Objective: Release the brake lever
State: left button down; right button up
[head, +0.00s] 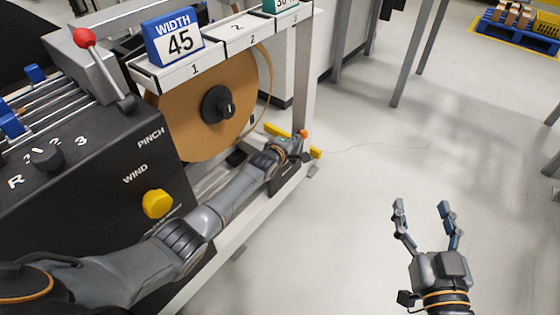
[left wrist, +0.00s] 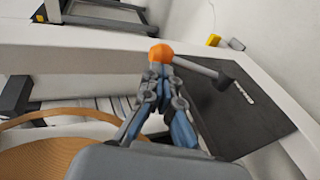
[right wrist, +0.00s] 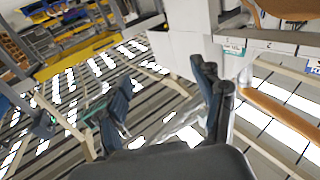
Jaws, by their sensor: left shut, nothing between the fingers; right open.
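The brake lever, with an orange ball knob (head: 303,133), is at the far lower end of the machine frame. In the left wrist view its knob (left wrist: 161,54) tops a grey rod running right to a pivot on a black plate (left wrist: 235,115) with small white lettering, too small to read. My left gripper (head: 292,146) reaches along the frame to the lever. In the left wrist view its fingertips (left wrist: 160,72) are together just below the knob; whether they touch it I cannot tell. My right gripper (head: 423,205) is open and empty over the floor, also in the right wrist view (right wrist: 165,85).
A brown banding roll (head: 185,120) on a black hub stands beside my left arm. A black control panel (head: 100,190) carries a yellow knob (head: 157,204), and a red-knobbed lever (head: 84,38) rises above it. The floor at right is clear; a blue pallet (head: 520,28) lies far back.

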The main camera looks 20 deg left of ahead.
aim_at(302, 134)
pick_arm(q)
jog(key=shift+w+d+r+g+y+p, duration=0.1)
jog(key=shift+w+d+g+y+p, duration=0.1)
jog(key=shift+w+g, duration=0.3)
jog(key=shift+w+d+g+y+p, duration=0.1)
jog(key=shift+w+d+g, duration=0.1)
jog(key=shift+w+g, duration=0.25)
jog(key=shift+w+d+g, duration=0.15)
jog(key=shift+w+g, duration=0.25)
jog(key=shift+g, duration=0.05)
pick_arm(e)
jog(key=f, duration=0.1)
jog(key=f+g, duration=0.1)
jog(key=s+f+g, duration=0.1)
jog(key=shift+d+f, duration=0.35)
